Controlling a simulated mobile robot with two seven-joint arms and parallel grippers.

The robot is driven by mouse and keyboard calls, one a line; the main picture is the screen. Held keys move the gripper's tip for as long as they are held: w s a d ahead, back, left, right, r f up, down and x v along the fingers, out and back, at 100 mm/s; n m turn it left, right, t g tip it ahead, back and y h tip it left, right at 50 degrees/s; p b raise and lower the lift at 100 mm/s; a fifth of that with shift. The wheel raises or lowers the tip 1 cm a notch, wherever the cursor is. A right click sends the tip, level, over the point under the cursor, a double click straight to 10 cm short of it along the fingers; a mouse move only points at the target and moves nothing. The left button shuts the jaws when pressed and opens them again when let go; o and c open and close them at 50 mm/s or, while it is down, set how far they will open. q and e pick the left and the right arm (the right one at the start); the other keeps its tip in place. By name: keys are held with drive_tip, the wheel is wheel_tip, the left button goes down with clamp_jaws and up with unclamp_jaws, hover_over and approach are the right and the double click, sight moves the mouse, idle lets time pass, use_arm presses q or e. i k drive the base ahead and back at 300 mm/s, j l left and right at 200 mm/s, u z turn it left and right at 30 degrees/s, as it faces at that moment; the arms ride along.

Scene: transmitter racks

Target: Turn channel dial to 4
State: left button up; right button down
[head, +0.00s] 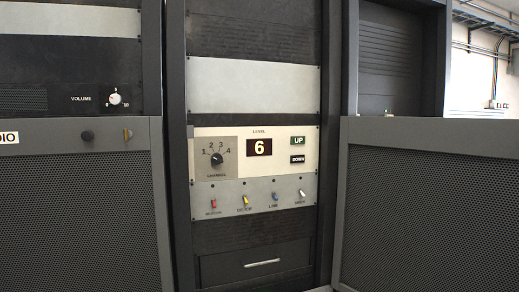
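The channel dial (217,158) is a round black knob on a grey square plate, on the left of a cream panel (280,170) in the middle rack. The numbers 1, 2, 3 and 4 arc above it, with 4 at the upper right. Its light pointer mark seems to lean to the upper left, on the 1–2 side; the exact number is too small to tell. Neither of my grippers is in the head view.
Right of the dial are a level display (259,147) reading 6, a green UP button (298,141) and a black DOWN button (298,160). Several coloured toggle switches (244,200) sit below. A volume knob (115,98) is on the left rack. Mesh-fronted cabinets (430,200) flank the middle rack.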

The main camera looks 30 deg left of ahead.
sight(216, 158)
drive_tip(key=u, duration=1.25)
